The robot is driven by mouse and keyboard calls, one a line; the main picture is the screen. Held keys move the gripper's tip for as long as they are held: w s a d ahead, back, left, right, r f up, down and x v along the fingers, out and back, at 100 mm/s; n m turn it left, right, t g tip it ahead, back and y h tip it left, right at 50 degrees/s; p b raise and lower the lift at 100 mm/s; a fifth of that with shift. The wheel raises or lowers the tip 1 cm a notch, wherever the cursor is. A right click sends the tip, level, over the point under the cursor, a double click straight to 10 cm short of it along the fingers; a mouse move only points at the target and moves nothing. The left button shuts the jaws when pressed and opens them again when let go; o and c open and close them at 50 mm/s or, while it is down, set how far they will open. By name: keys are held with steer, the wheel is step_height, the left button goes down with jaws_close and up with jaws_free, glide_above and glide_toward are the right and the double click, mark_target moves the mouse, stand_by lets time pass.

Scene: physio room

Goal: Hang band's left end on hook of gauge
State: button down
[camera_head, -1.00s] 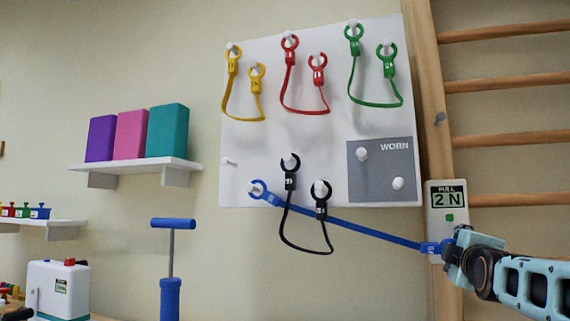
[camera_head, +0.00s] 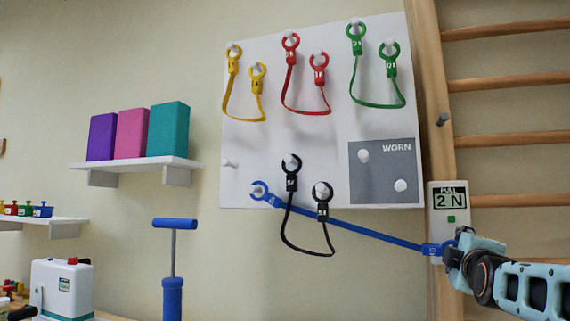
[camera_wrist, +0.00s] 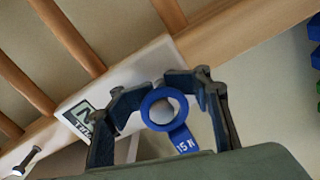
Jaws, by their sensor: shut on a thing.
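The blue band (camera_head: 350,227) is stretched from a lower peg of the white board to my gripper. Its far ring (camera_head: 259,190) is on that peg, behind the black band. My gripper (camera_head: 457,246) is shut on the near ring, just below the gauge's display. The gauge (camera_head: 449,196) is on the wooden upright and reads PULL 2 N. In the wrist view the held blue ring (camera_wrist: 146,112), with its 15 N tag (camera_wrist: 183,140), sits between the fingers. A pale round shape shows through the ring. I cannot tell whether it is the gauge's hook.
The black band (camera_head: 290,237) hangs from two pegs in front of the blue band. Yellow (camera_head: 240,118), red and green bands hang above. The grey WORN panel (camera_head: 382,184) has two empty pegs. Wall bars (camera_head: 510,140) stand right. A blue-handled pump (camera_head: 173,224) stands lower left.

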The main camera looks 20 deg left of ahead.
steer(key=shift+a+f, duration=0.6)
steer(key=shift+a, duration=0.05)
steer(key=c, duration=1.7)
jaws_free()
steer(key=shift+c, duration=0.2)
steer(key=shift+o, duration=1.1)
steer(key=shift+w+a+f, duration=0.1)
steer(key=shift+w+f, duration=0.05)
steer(key=shift+w, duration=0.1)
steer(key=o, duration=0.5)
steer(key=shift+w+a, duration=0.1)
steer(key=o, duration=0.3)
steer(key=shift+d+r, duration=0.25)
steer(key=shift+d, duration=0.05)
steer(key=shift+o, duration=0.2)
